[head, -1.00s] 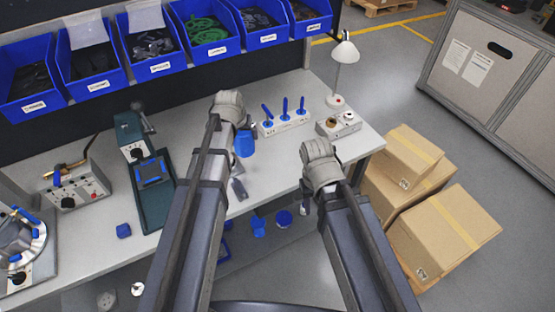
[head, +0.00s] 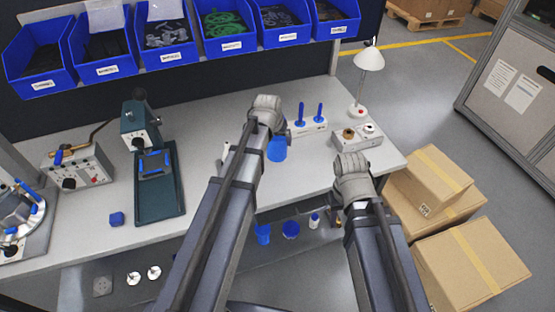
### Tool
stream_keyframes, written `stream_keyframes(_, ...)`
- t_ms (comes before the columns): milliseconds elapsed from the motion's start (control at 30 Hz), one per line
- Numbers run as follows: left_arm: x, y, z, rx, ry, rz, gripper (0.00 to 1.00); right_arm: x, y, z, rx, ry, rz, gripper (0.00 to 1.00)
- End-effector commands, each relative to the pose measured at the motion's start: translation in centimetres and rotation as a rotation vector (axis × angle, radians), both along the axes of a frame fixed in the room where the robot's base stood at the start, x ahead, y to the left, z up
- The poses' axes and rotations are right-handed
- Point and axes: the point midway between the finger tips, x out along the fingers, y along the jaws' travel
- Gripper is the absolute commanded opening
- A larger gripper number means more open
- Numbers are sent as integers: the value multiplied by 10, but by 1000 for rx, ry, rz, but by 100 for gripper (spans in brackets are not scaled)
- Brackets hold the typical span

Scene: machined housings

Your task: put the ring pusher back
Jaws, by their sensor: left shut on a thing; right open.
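My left gripper (head: 272,130) is over the back of the workbench, in front of the tool stand (head: 308,128). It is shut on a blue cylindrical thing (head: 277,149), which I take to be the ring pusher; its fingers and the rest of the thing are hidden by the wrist. Two upright blue-handled tools (head: 310,113) show in the stand, and its left end is hidden behind my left wrist. My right gripper (head: 338,208) is open near the bench's front right edge, mostly hidden by its wrist.
A switch box (head: 358,137) and a white lamp (head: 369,60) stand right of the stand. Blue bins (head: 225,45) hang behind. Boxes (head: 440,180) stand at right. The bench centre-left is mostly clear.

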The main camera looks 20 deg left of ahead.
Motion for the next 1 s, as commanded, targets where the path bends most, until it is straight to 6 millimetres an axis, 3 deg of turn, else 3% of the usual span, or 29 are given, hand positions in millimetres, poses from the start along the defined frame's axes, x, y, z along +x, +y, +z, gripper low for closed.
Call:
stream_keyframes(33,0,0,-17,0,0,0,26,0,0,-17,0,0,-1,50)
stream_keyframes(133,0,0,-31,0,0,0,26,0,0,-31,0,0,-1,50)
stream_keyframes(433,0,0,-36,0,0,0,26,0,0,-36,0,0,-1,50)
stream_keyframes(767,0,0,-72,0,0,0,26,0,0,-72,0,0,-1,50)
stream_keyframes(1000,0,0,-70,0,0,0,26,0,0,-70,0,0,-1,50)
